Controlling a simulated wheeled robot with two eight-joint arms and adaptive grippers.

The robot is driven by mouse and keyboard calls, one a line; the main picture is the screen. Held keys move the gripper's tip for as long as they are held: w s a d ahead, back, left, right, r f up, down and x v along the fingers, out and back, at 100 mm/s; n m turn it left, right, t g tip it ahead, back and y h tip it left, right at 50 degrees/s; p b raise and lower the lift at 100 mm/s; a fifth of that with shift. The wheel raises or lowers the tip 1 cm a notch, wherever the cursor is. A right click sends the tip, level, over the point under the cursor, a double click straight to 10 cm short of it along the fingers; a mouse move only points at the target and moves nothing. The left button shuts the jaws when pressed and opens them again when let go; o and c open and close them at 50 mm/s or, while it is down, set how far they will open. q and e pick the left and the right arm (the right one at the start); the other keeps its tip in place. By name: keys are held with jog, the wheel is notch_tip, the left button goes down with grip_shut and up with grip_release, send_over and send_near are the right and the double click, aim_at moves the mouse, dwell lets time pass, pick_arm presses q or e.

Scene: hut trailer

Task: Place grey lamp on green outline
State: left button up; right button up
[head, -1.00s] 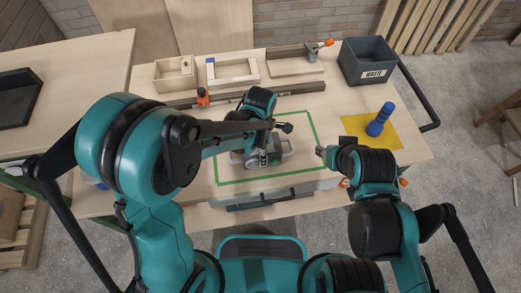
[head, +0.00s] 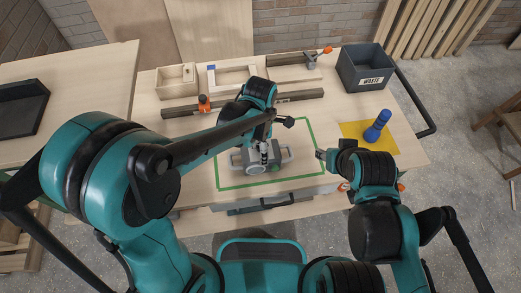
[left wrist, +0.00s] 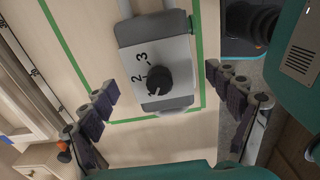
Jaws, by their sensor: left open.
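The grey lamp (head: 284,156) lies on the bench inside the green outline (head: 318,150), near its front edge. In the left wrist view the lamp (left wrist: 178,55) shows a black dial, the numbers 2 and 3, and pale bars at its top. The outline (left wrist: 197,60) runs along its sides and past its near end, partly hidden by the lamp. My left gripper (head: 265,152) is above the lamp. Its fingers (left wrist: 165,90) are spread wide apart and hold nothing, with the lamp between them in view. My right gripper (head: 321,155) is beside the outline's right edge; its jaws are too small to read.
A blue object (head: 376,127) stands on a yellow mat (head: 354,132) at right. A waste bin (head: 372,82) is behind it. Wooden boxes (head: 176,84) and a long clamp (head: 180,112) lie along the back. The outlined area behind the lamp looks mostly clear.

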pick_arm(q)
notch_tip(320, 180, up, 5)
jog(key=shift+r+p, duration=0.15)
jog(key=shift+p, duration=0.5)
jog(key=shift+a+r+m, duration=0.25)
jog(key=shift+a+m, duration=0.05)
jog(key=s+a+r+m+t, duration=0.3)
jog(key=s+a+m, duration=0.1)
jog(key=a+m, duration=0.4)
jog(key=s+a+r+m+t, duration=0.4)
jog(key=a+m, duration=0.4)
jog(key=m, duration=0.3)
jog(key=shift+s+m, duration=0.15)
jog(key=shift+m, duration=0.15)
jog(key=shift+f+b, duration=0.65)
jog(key=shift+f, duration=0.05)
